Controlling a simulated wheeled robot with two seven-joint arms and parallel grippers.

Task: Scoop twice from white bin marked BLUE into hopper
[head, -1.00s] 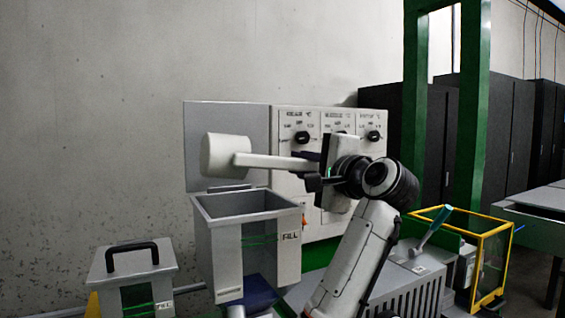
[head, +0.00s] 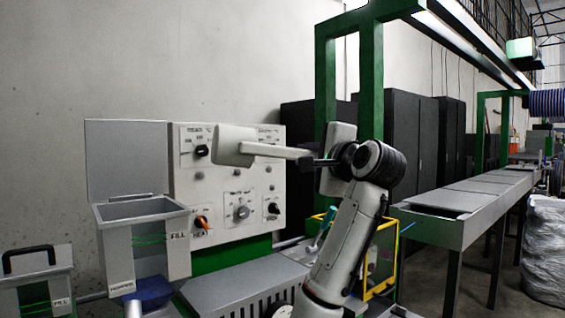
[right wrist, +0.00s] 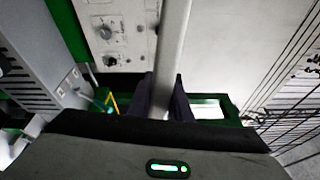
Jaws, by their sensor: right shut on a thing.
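My right gripper (head: 318,160) is shut on the handle of a white scoop (head: 234,146). The scoop is held up in front of the control panel, its cup to the left of the gripper; I cannot see into the cup. In the right wrist view the pale handle (right wrist: 173,50) runs up from between the dark fingers (right wrist: 160,100). The grey hopper (head: 122,210), marked FILL, stands at the left with its lid (head: 127,160) raised, lower and left of the scoop. The white bin marked BLUE is not in view. My left gripper is not in view.
The control panel (head: 222,190) with knobs stands behind the scoop. A lidded grey box (head: 38,275) is at lower left. A yellow-framed bin (head: 383,260) and a teal-handled tool (head: 324,225) are near my right arm. A long grey bench (head: 470,195) runs along the right.

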